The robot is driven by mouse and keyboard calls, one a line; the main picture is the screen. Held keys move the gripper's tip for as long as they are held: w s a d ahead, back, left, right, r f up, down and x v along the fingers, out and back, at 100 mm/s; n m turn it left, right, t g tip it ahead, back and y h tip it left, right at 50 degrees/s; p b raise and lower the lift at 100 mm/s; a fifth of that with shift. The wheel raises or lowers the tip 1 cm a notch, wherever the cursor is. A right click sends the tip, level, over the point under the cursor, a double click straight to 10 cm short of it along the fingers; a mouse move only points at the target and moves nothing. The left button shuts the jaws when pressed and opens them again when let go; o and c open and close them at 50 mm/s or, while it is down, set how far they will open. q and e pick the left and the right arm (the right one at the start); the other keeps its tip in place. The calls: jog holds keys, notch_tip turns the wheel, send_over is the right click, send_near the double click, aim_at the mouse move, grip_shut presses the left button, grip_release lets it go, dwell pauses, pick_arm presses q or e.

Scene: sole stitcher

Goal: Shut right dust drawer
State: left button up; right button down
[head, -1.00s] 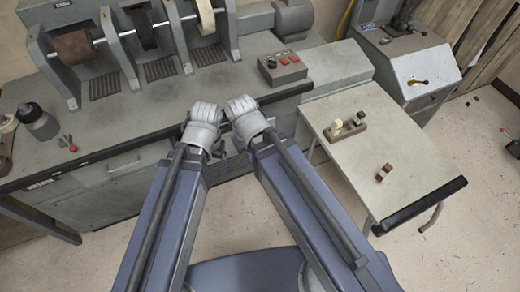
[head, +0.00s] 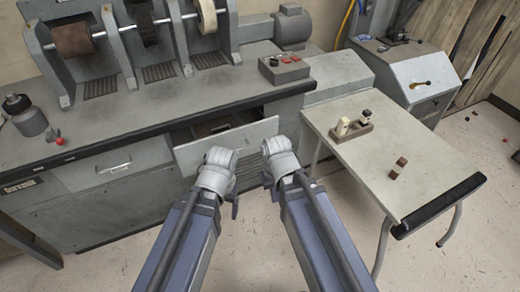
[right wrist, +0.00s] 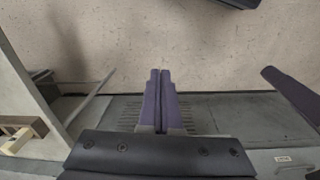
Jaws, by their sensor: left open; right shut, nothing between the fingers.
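The right dust drawer stands open under the grey bench. Its pale front panel (head: 190,156) juts out from the cabinet, and its dark inside shows behind the panel. My left gripper (head: 219,162) is over the lower middle of the panel in the head view; it is open, though its fingers are mostly hidden. My right gripper (head: 277,152) is just past the panel's right end, shut and empty. Its closed purple fingers also show in the right wrist view (right wrist: 160,98). Contact between either gripper and the panel cannot be made out.
A shut drawer (head: 113,166) with a handle is to the left. A switch box (head: 284,69) sits on the bench.

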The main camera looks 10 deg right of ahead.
jog(key=w+f+m+t+y+b, duration=0.1)
jog(key=w+f+t+y+b, duration=0.15)
jog(key=f+b, duration=0.8)
jog(key=w+f+m+t+y+b, duration=0.15)
jog(key=w+f+b, duration=0.25)
jog(key=f+b, duration=0.65)
jog(key=w+a+r+m+t+y+b, duration=0.2)
jog(key=w+a+r+m+t+y, duration=0.3)
jog(key=w, duration=0.3)
jog(key=w+d+r+m+t+h, duration=0.1)
jog(key=w+d+r+m+t, duration=0.1)
jog(key=r, duration=0.4)
jog(key=w+d+r+m+t+h, duration=0.1)
jog(key=w+d+r+m+t, duration=0.2)
jog(key=d+r+m+t, duration=0.2)
jog(key=shift+w+d+r+m+t+h, duration=0.35)
jog(key=shift+r+m+t, duration=0.2)
jog(key=shift+m, duration=0.4)
jog(key=shift+a, duration=0.15)
